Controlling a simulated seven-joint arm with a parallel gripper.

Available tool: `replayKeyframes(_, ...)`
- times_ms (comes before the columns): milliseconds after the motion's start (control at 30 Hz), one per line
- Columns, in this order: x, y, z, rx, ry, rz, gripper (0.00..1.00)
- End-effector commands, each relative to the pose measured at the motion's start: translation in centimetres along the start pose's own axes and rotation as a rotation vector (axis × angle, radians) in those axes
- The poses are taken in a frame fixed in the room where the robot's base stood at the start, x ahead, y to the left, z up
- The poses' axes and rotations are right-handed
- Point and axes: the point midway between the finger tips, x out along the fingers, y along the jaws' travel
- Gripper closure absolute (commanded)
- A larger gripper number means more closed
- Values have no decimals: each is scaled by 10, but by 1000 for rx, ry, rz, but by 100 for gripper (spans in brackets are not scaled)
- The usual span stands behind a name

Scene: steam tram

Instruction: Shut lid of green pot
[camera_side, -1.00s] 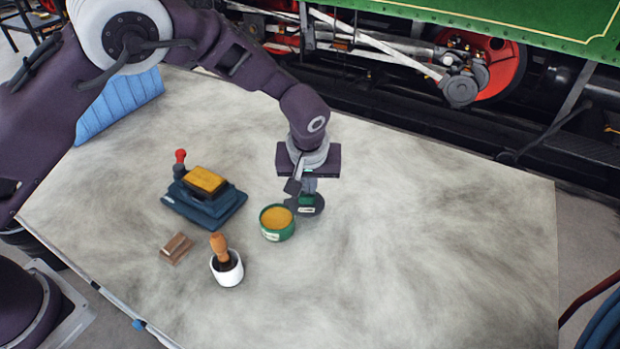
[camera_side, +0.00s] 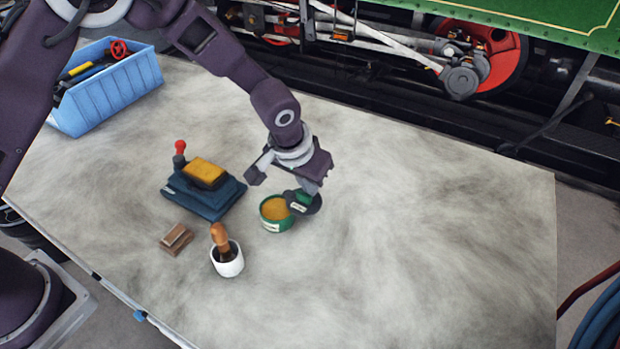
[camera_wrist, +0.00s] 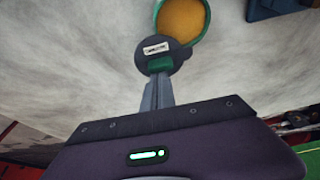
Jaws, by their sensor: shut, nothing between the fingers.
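The green pot (camera_side: 277,214) stands on the table with its yellow contents showing. In the wrist view the fingertips (camera_wrist: 159,76) meet a green piece at the lid's edge; exact contact is unclear.
A white cup (camera_side: 228,265) with a wooden-handled tool stands front left of the pot. A small brown block (camera_side: 176,240) and a dark blue stand (camera_side: 205,203) with a yellow top are left. A blue bin (camera_side: 112,98) is at the back left. The table's right side is clear.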

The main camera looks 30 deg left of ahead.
Motion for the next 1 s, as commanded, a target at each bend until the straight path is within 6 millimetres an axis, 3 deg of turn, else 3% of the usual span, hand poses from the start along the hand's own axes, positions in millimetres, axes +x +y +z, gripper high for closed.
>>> replayKeyframes(1000, -14, -10, 41, 904, -1, 319, 100)
